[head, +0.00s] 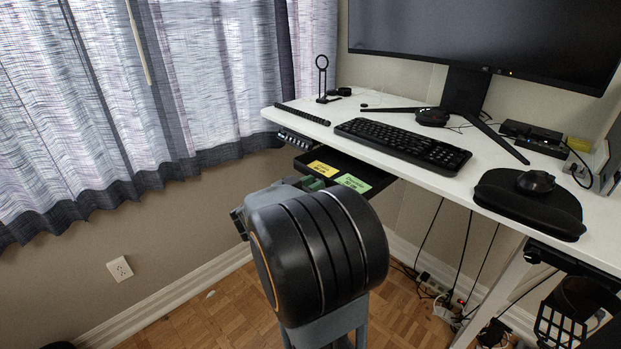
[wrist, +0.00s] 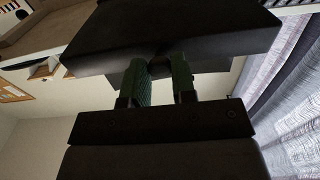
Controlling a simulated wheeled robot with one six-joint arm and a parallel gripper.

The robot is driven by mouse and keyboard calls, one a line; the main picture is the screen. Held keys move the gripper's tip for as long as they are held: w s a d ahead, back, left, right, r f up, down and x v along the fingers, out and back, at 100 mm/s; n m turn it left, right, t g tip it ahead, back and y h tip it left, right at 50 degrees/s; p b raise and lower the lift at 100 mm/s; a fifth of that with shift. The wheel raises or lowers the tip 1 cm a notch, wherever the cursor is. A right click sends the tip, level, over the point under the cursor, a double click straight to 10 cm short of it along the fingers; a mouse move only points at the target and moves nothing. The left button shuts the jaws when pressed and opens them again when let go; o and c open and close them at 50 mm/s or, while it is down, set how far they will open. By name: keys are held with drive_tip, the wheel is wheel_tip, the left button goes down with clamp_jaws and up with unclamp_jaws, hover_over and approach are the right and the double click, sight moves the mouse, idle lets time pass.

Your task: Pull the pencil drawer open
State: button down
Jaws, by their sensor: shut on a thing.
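The pencil drawer (head: 345,165) is black and sits under the front left of the white desk. It stands out past the desk's front edge, with a yellow note and a green note showing inside it. In the wrist view the dark drawer front (wrist: 170,28) fills the top. A small dark round knob (wrist: 160,68) shows between the green fingers of my gripper (wrist: 161,72), which is shut on it. In the head view my gripper (head: 312,183) is at the drawer's front, mostly hidden behind my dark arm link.
The white desk (head: 420,165) holds a keyboard (head: 405,143), a monitor (head: 490,35) and a mouse (head: 536,182) on a black pad. A curtain (head: 150,90) hangs at the left. Cables and a power strip lie on the floor below. Open floor shows in front at the left.

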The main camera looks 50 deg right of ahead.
drive_tip(key=shift+a, duration=0.25)
drive_tip(key=c, duration=0.9)
unclamp_jaws()
drive_tip(key=shift+c, duration=0.2)
drive_tip(key=w+a+p, duration=0.1)
drive_tip(key=a, duration=1.2)
drive_tip(key=shift+w+a, duration=0.15)
drive_tip(key=shift+a, duration=0.25)
